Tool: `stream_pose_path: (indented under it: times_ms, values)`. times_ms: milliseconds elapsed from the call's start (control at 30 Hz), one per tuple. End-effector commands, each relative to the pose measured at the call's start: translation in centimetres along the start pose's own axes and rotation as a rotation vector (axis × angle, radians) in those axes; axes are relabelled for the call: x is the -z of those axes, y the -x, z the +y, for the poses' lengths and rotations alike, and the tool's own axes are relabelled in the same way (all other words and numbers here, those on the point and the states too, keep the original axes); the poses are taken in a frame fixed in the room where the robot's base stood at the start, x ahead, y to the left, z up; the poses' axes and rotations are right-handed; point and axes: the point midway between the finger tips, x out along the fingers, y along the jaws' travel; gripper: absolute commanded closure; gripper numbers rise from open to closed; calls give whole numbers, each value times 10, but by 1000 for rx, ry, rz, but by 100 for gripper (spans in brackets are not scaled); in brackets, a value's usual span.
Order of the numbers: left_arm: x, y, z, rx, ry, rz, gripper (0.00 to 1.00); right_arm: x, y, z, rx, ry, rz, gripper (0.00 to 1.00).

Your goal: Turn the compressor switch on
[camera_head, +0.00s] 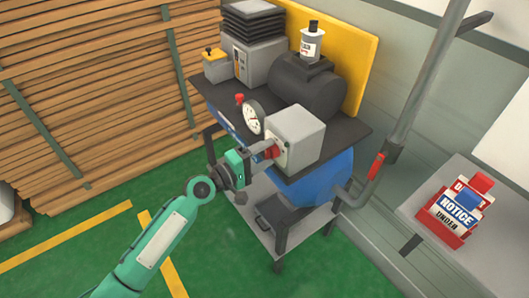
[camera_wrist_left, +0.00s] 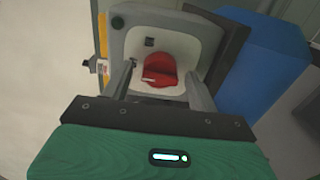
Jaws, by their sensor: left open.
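The compressor switch is a red rotary knob (camera_wrist_left: 160,72) on a pale panel of a grey box. In the left wrist view it sits between the two fingers of my left gripper (camera_wrist_left: 158,85), which are apart on either side of it. In the head view the grey switch box (camera_head: 295,132) stands at the front of the compressor's black top, and my left gripper (camera_head: 265,150) is right at its face. The red knob (camera_head: 273,150) is partly hidden by the fingers there. I cannot tell whether the fingers touch it. My right gripper is not in view.
A pressure gauge (camera_head: 253,117) and a small red knob (camera_head: 239,99) are left of the box. A blue tank (camera_head: 322,178) is below. A grey pipe with a red handle (camera_head: 376,166) and a side table with notice signs (camera_head: 459,208) are right. Stacked planks (camera_head: 80,90) stand left.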

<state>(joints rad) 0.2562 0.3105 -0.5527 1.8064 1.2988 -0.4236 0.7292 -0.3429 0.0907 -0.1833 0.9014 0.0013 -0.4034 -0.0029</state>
Motion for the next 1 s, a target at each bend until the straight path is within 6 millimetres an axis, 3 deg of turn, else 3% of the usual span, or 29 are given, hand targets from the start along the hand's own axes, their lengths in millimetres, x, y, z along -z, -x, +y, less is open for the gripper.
stream_pose_path:
  times_ms: [300, 533, 1000]
  values:
    - [0, -2, 0, 0, 0, 0, 42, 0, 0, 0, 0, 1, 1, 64]
    - [0, -2, 0, 0, 0, 0, 85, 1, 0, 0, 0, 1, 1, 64]
    - [0, -2, -3, 1, -112, 0, 85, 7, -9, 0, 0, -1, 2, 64]
